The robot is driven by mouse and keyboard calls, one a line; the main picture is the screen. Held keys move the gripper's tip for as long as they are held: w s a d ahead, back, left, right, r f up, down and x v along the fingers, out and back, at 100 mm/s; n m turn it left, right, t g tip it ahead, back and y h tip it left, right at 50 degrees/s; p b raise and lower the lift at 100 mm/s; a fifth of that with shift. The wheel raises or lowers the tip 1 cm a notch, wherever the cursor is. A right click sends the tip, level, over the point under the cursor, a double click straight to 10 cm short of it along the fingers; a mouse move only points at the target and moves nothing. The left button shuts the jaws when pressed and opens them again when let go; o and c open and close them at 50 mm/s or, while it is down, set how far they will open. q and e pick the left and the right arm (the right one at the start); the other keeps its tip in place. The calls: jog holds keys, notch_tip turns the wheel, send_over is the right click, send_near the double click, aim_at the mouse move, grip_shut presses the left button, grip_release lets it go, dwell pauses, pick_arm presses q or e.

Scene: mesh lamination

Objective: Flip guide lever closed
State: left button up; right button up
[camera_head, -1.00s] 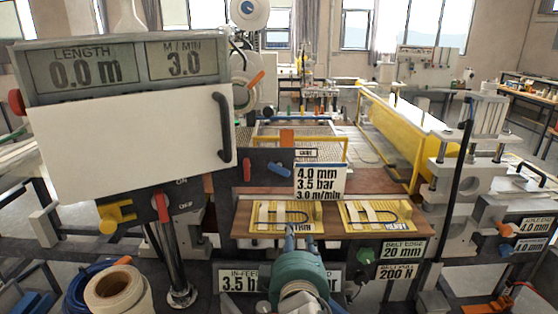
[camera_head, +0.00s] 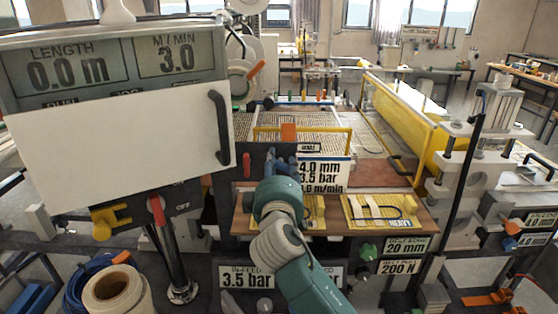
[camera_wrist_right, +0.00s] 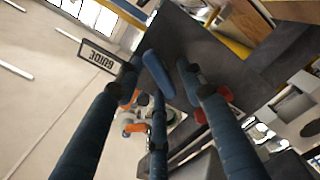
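A dark panel (camera_head: 252,160) carries a red lever (camera_head: 246,164), an upright orange lever (camera_head: 288,132) and a small GUIDE label (camera_head: 308,148). In the right wrist view, a blue lever (camera_wrist_right: 157,80) stands out from the panel near the GUIDE label (camera_wrist_right: 101,63). My right gripper (camera_head: 284,166) is at the panel and hides the blue lever in the head view. In the right wrist view its fingers (camera_wrist_right: 158,74) are spread on both sides of the blue lever, without visible grip. My left gripper is not in view.
A large display box (camera_head: 125,110) stands close on the left. A yellow guard (camera_head: 405,125) runs along the back right. A black post (camera_head: 465,180) stands farther right.

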jog(key=shift+w, duration=0.3)
grip_shut()
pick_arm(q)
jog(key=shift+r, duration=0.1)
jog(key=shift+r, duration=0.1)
pick_arm(e)
jog(key=shift+a+n+p, duration=0.1)
jog(key=shift+n+p, duration=1.1)
jog(key=shift+n, duration=0.3)
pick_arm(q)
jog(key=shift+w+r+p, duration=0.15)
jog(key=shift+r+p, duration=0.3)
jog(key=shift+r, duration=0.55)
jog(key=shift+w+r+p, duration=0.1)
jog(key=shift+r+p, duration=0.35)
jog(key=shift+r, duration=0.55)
pick_arm(e)
jog(key=shift+a+f+n, duration=0.1)
jog(key=shift+f+n, duration=0.05)
jog(key=shift+n, duration=1.15)
jog(key=shift+f, duration=0.1)
